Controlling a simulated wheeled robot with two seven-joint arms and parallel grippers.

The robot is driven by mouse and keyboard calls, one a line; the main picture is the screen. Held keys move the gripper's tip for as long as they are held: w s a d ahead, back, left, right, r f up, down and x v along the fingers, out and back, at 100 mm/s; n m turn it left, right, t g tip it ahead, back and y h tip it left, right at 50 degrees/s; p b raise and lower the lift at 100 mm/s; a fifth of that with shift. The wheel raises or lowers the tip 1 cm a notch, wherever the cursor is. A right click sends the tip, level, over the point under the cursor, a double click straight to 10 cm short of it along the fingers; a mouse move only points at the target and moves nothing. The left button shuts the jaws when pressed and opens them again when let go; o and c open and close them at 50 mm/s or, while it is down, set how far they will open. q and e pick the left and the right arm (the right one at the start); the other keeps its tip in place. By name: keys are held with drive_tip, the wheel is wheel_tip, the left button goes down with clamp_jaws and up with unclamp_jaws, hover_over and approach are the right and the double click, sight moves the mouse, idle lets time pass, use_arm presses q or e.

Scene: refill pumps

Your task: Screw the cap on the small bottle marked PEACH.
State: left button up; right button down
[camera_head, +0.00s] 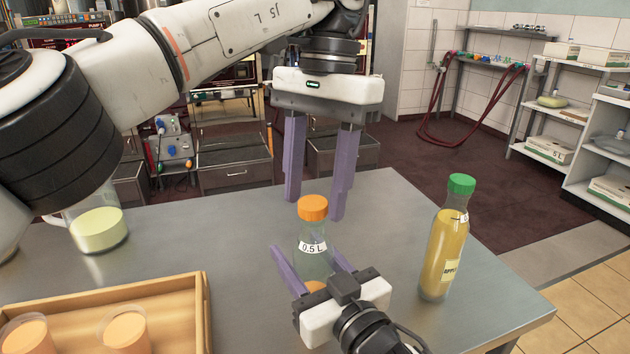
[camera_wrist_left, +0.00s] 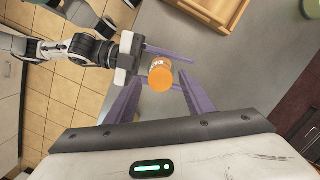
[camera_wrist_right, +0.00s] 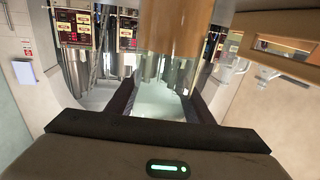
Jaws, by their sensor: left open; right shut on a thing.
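The small clear bottle (camera_head: 314,263) stands on the table with "0.5 L" on its neck band and orange liquid low down. Its PEACH marking is not readable here. An orange cap (camera_head: 313,208) sits on its mouth; I cannot tell how tight it is. My right gripper (camera_head: 306,248) is shut on the bottle's body from the front. My left gripper (camera_head: 315,209) is open and points down, its fingertips around the cap's height. In the left wrist view the cap (camera_wrist_left: 160,77) lies between the open fingertips, with gaps visible. The right wrist view shows the bottle (camera_wrist_right: 168,30) close up.
A green-capped APPLE bottle (camera_head: 445,250) stands to the right. A wooden tray (camera_head: 205,310) with peach-coloured containers is at front left. A jug (camera_head: 98,230) of pale liquid stands behind it. The table's right corner is clear.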

use_arm(q)
drive_tip(key=n, duration=0.2)
drive_tip(key=r+n, duration=0.1)
drive_tip(key=n, duration=0.5)
drive_tip(key=r+n, duration=0.1)
drive_tip(key=n, duration=0.2)
drive_tip(key=shift+a, duration=0.1)
drive_tip(key=n, duration=0.2)
drive_tip(key=r+n, duration=0.1)
drive_tip(key=n, duration=0.1)
drive_tip(key=shift+n+t+h, duration=0.3)
drive_tip(key=n, duration=0.3)
drive_tip(key=r+n, duration=0.1)
drive_tip(key=n, duration=0.6)
drive_tip(key=shift+r+n, duration=0.3)
drive_tip(key=shift+r, duration=0.05)
drive_tip(key=n, duration=0.3)
drive_tip(key=r+n, duration=0.1)
drive_tip(key=n, duration=0.2)
drive_tip(key=shift+r+t, duration=0.1)
drive_tip(key=shift+t, duration=0.2)
drive_tip(key=n, duration=0.4)
drive_tip(key=shift+r+n, duration=0.3)
drive_tip(key=shift+r, duration=0.05)
drive_tip(key=n, duration=0.3)
drive_tip(key=r+n, duration=0.1)
drive_tip(key=n, duration=0.2)
drive_tip(key=shift+s+h, duration=0.15)
drive_tip(key=shift+h, duration=0.15)
